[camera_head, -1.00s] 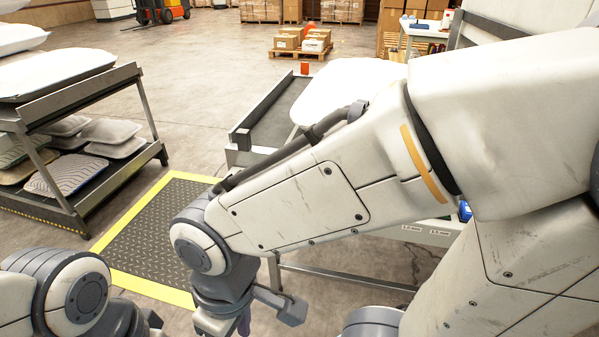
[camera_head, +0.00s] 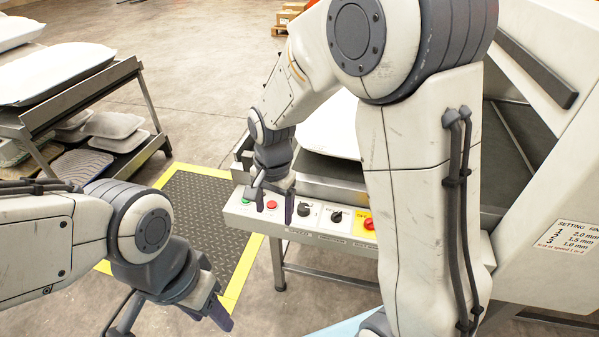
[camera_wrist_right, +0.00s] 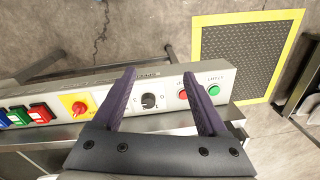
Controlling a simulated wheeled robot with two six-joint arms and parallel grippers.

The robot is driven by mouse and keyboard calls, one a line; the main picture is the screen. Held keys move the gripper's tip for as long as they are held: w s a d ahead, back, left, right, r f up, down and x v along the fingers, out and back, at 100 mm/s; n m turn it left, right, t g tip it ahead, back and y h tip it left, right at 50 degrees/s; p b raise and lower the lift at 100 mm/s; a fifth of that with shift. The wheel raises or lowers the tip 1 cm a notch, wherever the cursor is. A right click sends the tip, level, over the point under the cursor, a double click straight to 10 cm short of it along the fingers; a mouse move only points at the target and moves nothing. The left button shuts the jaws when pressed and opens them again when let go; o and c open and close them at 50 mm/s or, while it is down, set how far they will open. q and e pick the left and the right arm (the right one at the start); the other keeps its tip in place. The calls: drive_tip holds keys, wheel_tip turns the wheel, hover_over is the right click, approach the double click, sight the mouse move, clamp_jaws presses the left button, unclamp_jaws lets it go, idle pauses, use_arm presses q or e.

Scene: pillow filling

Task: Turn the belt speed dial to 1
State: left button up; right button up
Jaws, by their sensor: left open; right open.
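A control panel (camera_head: 320,238) carries a row of controls. A black dial (camera_head: 304,209) sits beside the red button; a second black dial (camera_head: 336,215) is to its right. Lettering under them is too small to read surely, so I cannot tell which is the belt speed dial or its setting. My right gripper (camera_head: 272,200) is open and empty at the panel, near the red button and first dial. In the right wrist view, that dial (camera_wrist_right: 149,101) shows between the open fingers; the second dial is hidden. My left gripper (camera_head: 168,318) is open and empty at lower left.
A green button (camera_head: 245,200), red button (camera_head: 271,205) and red knob on yellow (camera_head: 369,223) share the panel. A rack of pillows (camera_head: 75,95) stands left. A dark floor mat (camera_head: 205,205) lies before the panel. My right arm blocks part of the machine.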

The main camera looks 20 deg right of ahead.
sight(303, 207)
drive_tip(key=w+d+m+p, duration=0.5)
drive_tip(key=w+d+m, duration=0.3)
drive_tip(key=d+m, duration=0.15)
use_arm(q)
wheel_tip(303, 207, up, 7)
drive_tip(key=shift+f+b, duration=0.2)
drive_tip(key=shift+b, duration=0.15)
use_arm(e)
drive_tip(key=shift+n, duration=0.35)
drive_tip(key=f, duration=1.1)
drive_tip(key=shift+w+d+f, duration=0.1)
drive_tip(key=shift+w+d, duration=0.1)
drive_tip(key=shift+d, duration=0.1)
drive_tip(key=shift+c, duration=0.3)
clamp_jaws()
